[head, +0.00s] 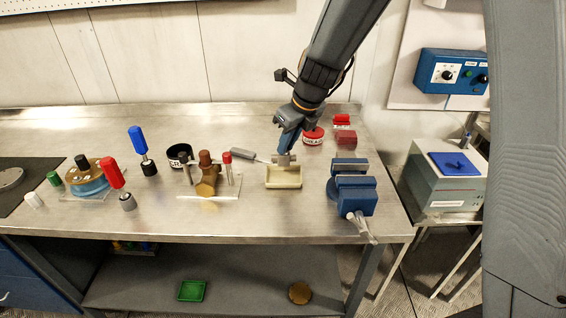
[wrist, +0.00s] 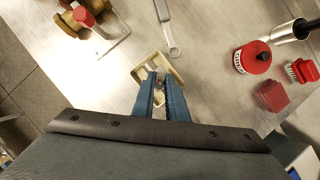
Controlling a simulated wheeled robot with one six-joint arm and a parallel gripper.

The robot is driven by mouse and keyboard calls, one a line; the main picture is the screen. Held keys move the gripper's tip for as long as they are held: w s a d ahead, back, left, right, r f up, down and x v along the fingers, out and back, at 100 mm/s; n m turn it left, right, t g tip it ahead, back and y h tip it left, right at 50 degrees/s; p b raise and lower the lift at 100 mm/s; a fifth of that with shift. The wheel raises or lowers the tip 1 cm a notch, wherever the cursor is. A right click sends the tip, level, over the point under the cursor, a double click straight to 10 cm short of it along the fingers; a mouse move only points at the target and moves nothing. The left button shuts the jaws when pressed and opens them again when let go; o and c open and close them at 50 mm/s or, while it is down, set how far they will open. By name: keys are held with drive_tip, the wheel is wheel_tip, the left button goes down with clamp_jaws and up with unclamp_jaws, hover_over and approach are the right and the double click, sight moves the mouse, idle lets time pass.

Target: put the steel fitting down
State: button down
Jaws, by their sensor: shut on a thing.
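The steel fitting (head: 284,159) is a small grey metal piece held at the tips of my gripper (head: 286,150). In the head view it is over the back edge of a small cream tray (head: 284,184) on the steel bench; I cannot tell whether it touches the tray. In the wrist view, the blue fingers of my gripper (wrist: 161,85) are closed on the fitting (wrist: 159,79), with the cream tray (wrist: 179,76) around and below the fingertips. The fingers hide much of the fitting and part of the tray.
A grey-handled tool (head: 243,154) lies left of the tray. A blue vise (head: 353,191) stands right of it. A brown valve on a clear plate (head: 229,188) is to the left. A red tin (head: 313,136) and red block (head: 345,137) stand behind right. The front bench strip is clear.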

sight(288, 155)
drive_tip(key=shift+f, duration=2.7)
drive_tip(key=shift+f, duration=0.1)
drive_tip(key=c, duration=1.8)
unclamp_jaws()
drive_tip(key=shift+o, duration=0.2)
drive_tip(key=shift+r, duration=0.3)
drive_tip(key=b+v, duration=0.1)
drive_tip(key=v, duration=1)
drive_tip(key=shift+s+d+r, duration=0.15)
drive_tip(key=shift+d+r, duration=0.05)
drive_tip(key=shift+r, duration=0.05)
drive_tip(key=shift+d, duration=0.1)
